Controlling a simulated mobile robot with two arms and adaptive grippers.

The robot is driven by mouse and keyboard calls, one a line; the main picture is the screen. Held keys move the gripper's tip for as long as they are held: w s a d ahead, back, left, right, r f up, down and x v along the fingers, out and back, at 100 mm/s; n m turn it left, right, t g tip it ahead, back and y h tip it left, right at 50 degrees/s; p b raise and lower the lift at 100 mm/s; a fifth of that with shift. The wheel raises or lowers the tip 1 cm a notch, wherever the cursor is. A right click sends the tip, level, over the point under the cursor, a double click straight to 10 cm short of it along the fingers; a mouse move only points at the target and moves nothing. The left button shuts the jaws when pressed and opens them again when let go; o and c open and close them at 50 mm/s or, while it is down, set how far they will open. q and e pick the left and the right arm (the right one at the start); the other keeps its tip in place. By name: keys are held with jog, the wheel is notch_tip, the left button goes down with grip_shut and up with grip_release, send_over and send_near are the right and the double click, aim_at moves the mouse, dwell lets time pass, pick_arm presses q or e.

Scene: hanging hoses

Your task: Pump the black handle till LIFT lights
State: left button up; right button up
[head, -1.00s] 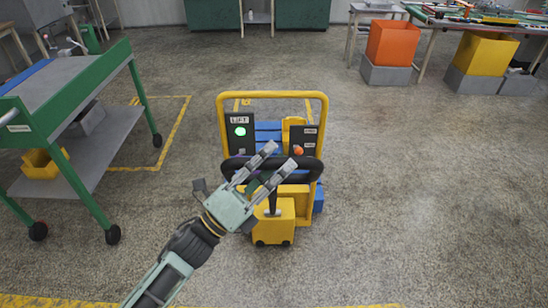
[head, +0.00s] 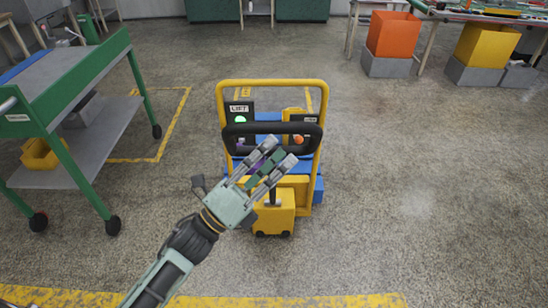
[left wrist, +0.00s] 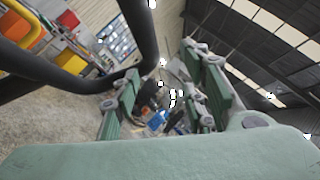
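The yellow pump cart (head: 225,95) stands upright ahead of me. Its black handle (head: 282,129) is a closed loop, raised across the panels. The LIFT label (head: 239,109) is readable on the left dark panel, and the round lamp (head: 240,119) below it glows green. My left gripper (head: 281,151) is open and empty, its fingertips just below and in front of the handle's lower bar. The left wrist view shows the black handle (left wrist: 148,35) close by, outside the parted green fingers (left wrist: 165,105). I cannot tell whether they touch it. My right gripper is not in view.
A green trolley (head: 95,75) with a grey lower shelf stands to the left. Orange (head: 393,35) and yellow (head: 486,52) bins stand at the back right by a table. The floor right of the cart is clear.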

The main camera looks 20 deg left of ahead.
pick_arm(q)
jog(key=v, duration=1.2)
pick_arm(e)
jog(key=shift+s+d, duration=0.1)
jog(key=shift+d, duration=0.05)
pick_arm(q)
jog(key=shift+f, duration=0.1)
